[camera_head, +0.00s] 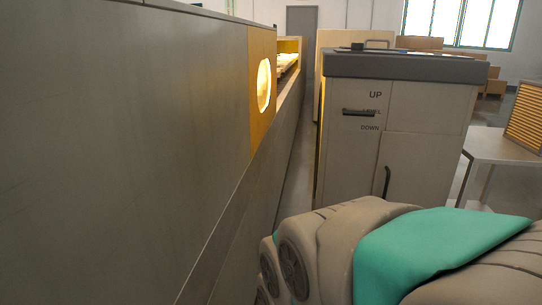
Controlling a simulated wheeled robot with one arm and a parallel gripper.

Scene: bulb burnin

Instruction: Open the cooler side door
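The likely cooler (345,155) is a pale cabinet with a thick grey lid (405,66) and stands right of centre. Its front carries the words UP, LEVEL and DOWN beside a dark horizontal handle (359,112). A lower right panel, which looks like the side door (425,160), has a dark upright handle (387,181) near its left edge. The panel looks shut, flush with the front. Its lower part is hidden behind a beige and teal body part that looks like mine. My gripper is not in view.
A long grey wall-like unit (120,140) fills the left, with a yellow panel and a glowing round opening (264,86). A narrow floor gap lies between it and the cabinet. A pale table (500,147) with a slatted yellow box (526,115) stands at the right.

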